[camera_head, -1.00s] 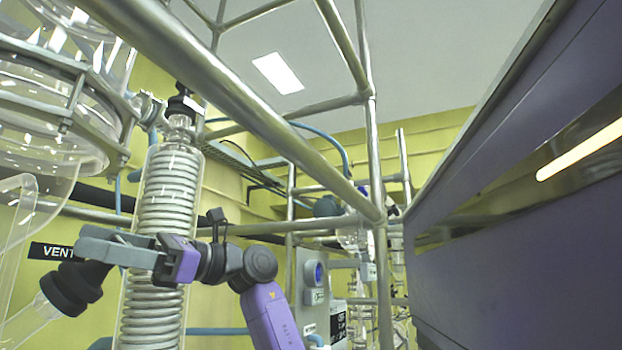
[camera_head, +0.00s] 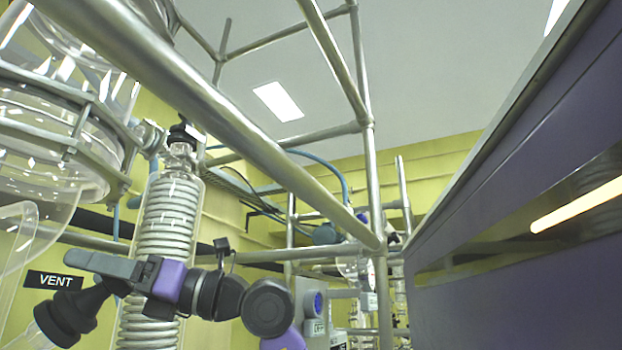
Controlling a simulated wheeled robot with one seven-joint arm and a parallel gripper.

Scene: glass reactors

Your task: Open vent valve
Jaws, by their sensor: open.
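A black vent valve (camera_head: 66,314) sits at the lower left on a clear glass tube, beside a black "VENT" label (camera_head: 54,281). Its black body slants up to the right, behind and under my gripper. My gripper (camera_head: 72,261), with grey fingers and a purple-and-black wrist, reaches in from the right, its fingers pointing left. It is open, seen nearly edge-on, with one finger in plain view and the other largely hidden. The fingers lie just above the valve in the picture. I cannot tell whether they touch it.
A glass coil condenser (camera_head: 168,215) stands behind my gripper. A large glass vessel (camera_head: 50,150) is at the upper left. A thick metal frame bar (camera_head: 220,120) crosses diagonally above my arm. A purple cabinet (camera_head: 520,250) fills the right side.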

